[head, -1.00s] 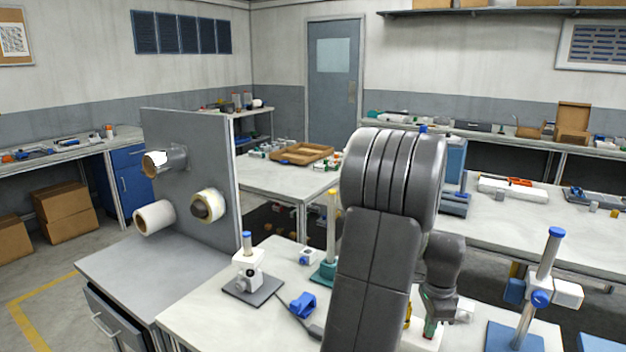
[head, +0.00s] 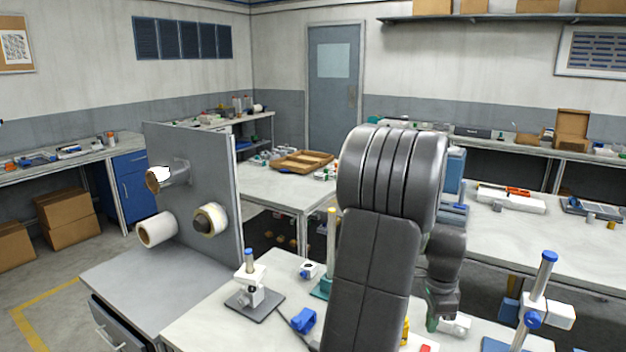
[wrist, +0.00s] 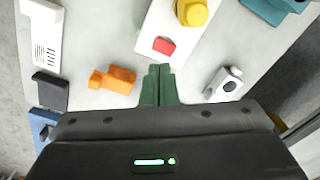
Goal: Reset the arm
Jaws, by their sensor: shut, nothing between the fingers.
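My gripper (wrist: 159,86) shows in the wrist view with its two green fingers together and nothing between them. It hangs above the white bench top. In the head view my arm stands in front of the bench, and my gripper (head: 432,322) is only partly visible at its lower right, with the fingertips hard to make out.
Below my gripper are an orange part (wrist: 113,79), a white base with a red button (wrist: 164,46) and a white fitting (wrist: 223,83). A grey panel (head: 205,200) with rolls (head: 157,229) on its pegs stands left. A blue-capped stand (head: 540,300) is at right.

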